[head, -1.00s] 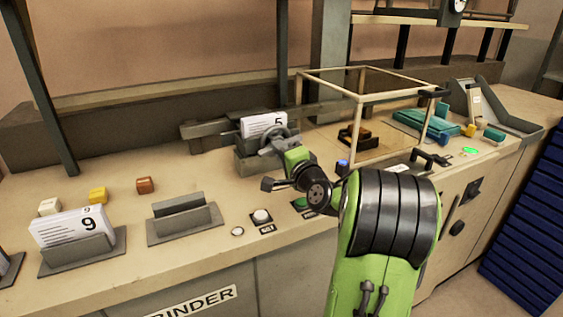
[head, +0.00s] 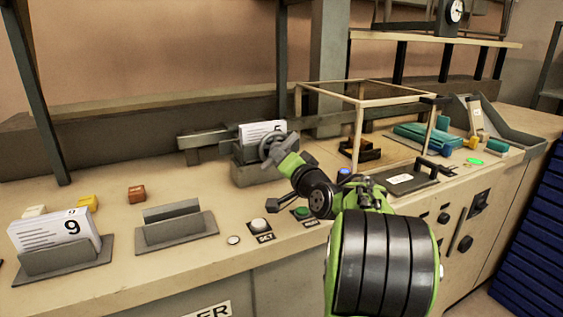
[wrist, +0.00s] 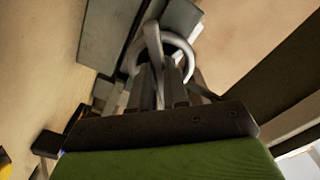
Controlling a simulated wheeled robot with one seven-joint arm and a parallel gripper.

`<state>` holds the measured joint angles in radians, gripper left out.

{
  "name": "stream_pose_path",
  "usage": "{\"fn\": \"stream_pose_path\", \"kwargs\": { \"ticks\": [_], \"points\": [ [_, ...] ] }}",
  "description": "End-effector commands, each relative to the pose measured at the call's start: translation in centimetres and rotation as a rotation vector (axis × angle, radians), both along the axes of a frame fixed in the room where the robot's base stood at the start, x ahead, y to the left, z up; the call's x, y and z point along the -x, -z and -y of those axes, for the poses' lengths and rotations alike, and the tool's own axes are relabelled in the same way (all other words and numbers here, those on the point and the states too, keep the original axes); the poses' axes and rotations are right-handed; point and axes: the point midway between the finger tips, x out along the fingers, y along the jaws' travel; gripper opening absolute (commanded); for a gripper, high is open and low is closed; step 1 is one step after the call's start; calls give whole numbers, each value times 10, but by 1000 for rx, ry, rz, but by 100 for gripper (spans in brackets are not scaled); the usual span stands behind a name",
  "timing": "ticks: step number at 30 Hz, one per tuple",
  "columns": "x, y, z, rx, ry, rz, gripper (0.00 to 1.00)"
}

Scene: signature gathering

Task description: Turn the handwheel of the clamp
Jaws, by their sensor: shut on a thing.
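The clamp (head: 252,174) is a grey block on the bench with a card numbered 5 (head: 256,131) standing in it. Its grey handwheel (head: 266,143) is on the near side, facing me. My gripper (head: 277,151) reaches it from the front right and is shut on the handwheel. In the wrist view, the wheel's pale ring (wrist: 183,42) and a spoke show around the fingertips (wrist: 160,72). The fingers hide part of the wheel, so the exact grip on rim or spoke cannot be told.
A pale open frame (head: 390,100) stands to the right of the clamp. An empty card holder (head: 178,228) and a holder with card 9 (head: 60,262) are to the left. A white button (head: 258,225) and a green button (head: 301,212) sit near the front edge.

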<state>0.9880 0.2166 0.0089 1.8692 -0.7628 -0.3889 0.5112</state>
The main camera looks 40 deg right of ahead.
Motion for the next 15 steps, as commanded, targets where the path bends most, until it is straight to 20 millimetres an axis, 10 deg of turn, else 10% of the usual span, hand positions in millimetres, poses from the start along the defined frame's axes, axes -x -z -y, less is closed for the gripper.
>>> {"fn": "stream_pose_path", "kwargs": {
  "ticks": [9, 15],
  "points": [
    [0, 3, 0, 1, 0, -8, 0],
    [0, 2, 0, 0, 0, -6, 40]
  ]
}}
